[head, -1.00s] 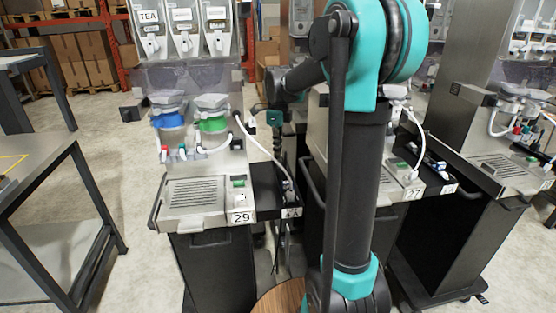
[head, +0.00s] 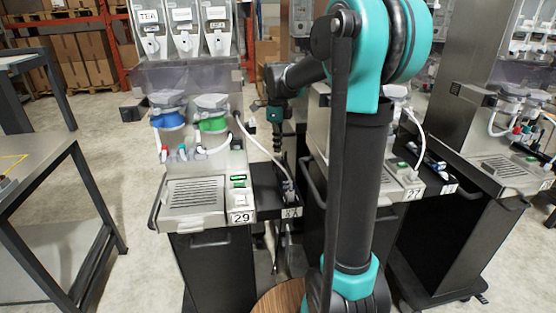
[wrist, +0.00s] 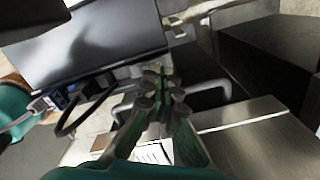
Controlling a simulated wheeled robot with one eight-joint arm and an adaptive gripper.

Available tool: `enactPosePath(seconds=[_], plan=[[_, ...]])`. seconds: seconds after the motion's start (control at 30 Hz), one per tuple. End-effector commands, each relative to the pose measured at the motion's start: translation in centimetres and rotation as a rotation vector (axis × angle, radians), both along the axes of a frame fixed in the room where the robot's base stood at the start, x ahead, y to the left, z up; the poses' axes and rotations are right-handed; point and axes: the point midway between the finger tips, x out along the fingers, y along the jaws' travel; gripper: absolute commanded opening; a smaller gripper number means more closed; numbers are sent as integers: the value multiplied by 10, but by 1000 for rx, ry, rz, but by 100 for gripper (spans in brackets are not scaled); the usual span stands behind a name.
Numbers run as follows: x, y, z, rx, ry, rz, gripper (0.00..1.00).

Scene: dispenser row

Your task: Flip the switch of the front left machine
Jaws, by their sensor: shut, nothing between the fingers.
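The front left machine (head: 200,222) is the grey dispenser labelled 29, left of my arm in the head view. A small switch panel with a bright green patch (head: 237,178) sits on its front ledge, right of the drip grille. The exact position of the switch lever is too small to tell. My gripper (wrist: 158,80) is shut and empty in the wrist view, its green fingers together. In the head view my wrist hangs to the right of this machine, apart from the panel; the fingertips are hard to make out there.
A second machine labelled 27 (head: 409,182) stands right of my arm, with another dispenser at the far right. A white hose (head: 246,133) runs along machine 29's right side. A table (head: 45,165) stands at left. In the wrist view a dark cable (wrist: 85,108) runs near the fingers.

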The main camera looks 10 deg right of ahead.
Motion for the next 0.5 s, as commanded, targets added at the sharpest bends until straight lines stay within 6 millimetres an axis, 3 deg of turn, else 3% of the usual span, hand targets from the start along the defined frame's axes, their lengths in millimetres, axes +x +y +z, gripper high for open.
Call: enactPosePath(seconds=[0.5], plan=[[0,0,38,0,0,0,0]])
